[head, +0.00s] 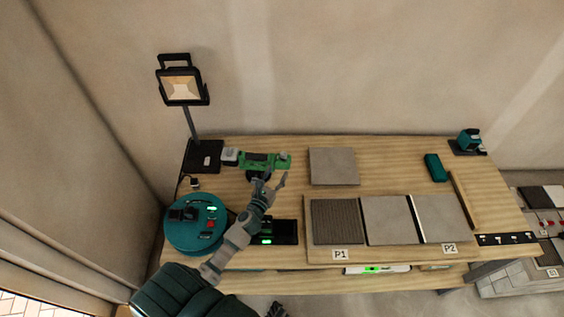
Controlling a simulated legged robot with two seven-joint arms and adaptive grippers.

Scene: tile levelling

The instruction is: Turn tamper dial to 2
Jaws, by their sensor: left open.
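A green and grey handheld tool (262,160), which looks like the tamper, lies near the back left of the wooden workbench (400,150), with a dark round part beneath it. Its dial and markings are too small to read. My left gripper (271,182) is open and empty, with its fingers pointing up toward the tool's near side. It looks close to the tool, but I cannot tell whether it touches. My left forearm crosses the bench front from the lower left.
A round teal device (195,236) and a black box with green lights (285,232) flank my left forearm. A work lamp (183,87) stands at back left. A board with tiles (390,220) lies right, a loose tile (334,166) behind it. The back centre-right is fairly clear.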

